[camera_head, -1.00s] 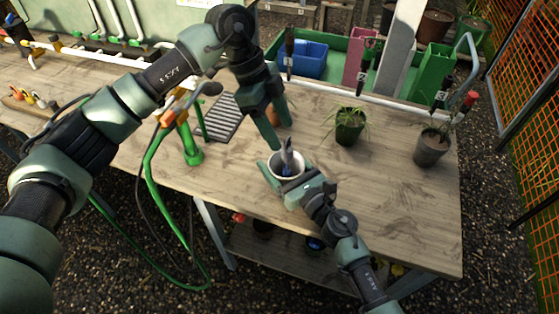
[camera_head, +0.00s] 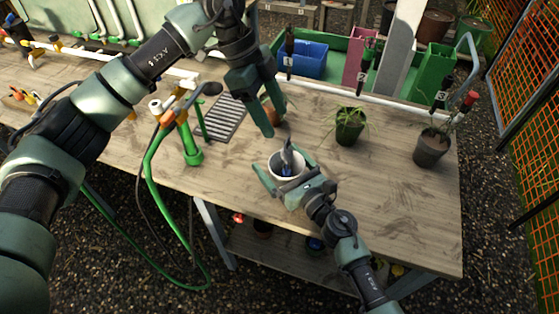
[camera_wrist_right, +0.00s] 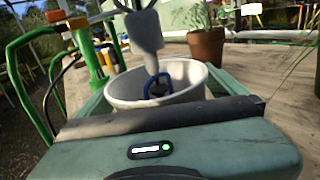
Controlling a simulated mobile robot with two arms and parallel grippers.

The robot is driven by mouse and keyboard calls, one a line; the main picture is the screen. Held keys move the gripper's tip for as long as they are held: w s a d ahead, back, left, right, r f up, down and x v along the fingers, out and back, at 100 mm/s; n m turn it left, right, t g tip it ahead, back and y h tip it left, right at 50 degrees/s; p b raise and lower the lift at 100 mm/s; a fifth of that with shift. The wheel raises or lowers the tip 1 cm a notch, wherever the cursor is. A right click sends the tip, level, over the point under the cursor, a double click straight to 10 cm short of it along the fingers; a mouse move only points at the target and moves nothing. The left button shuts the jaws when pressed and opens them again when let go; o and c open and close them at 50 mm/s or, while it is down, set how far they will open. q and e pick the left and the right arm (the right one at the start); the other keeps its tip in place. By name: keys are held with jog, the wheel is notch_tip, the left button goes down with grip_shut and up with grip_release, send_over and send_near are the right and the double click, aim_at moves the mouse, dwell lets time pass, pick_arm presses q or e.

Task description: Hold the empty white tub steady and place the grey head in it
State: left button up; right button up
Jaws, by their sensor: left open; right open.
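The white tub (camera_head: 274,165) stands upright on the wooden table near its front edge. The grey head (camera_head: 287,157) stands in it, its upper part sticking out above the rim. In the right wrist view the grey head (camera_wrist_right: 146,32) rises from the tub (camera_wrist_right: 190,78), with a blue loop (camera_wrist_right: 158,84) inside. The head's lower end is hidden by the tub wall. My right gripper (camera_head: 282,163) is open, with a finger on either side of the tub. My left gripper (camera_head: 275,121) is open and empty, above and behind the tub, apart from the grey head.
A potted plant (camera_head: 349,126) stands right of the tub, another pot (camera_head: 431,148) farther right. A terracotta pot (camera_wrist_right: 206,46) is behind the tub. A green tap stand (camera_head: 190,145) with hose is at left.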

jog(key=v, duration=1.2)
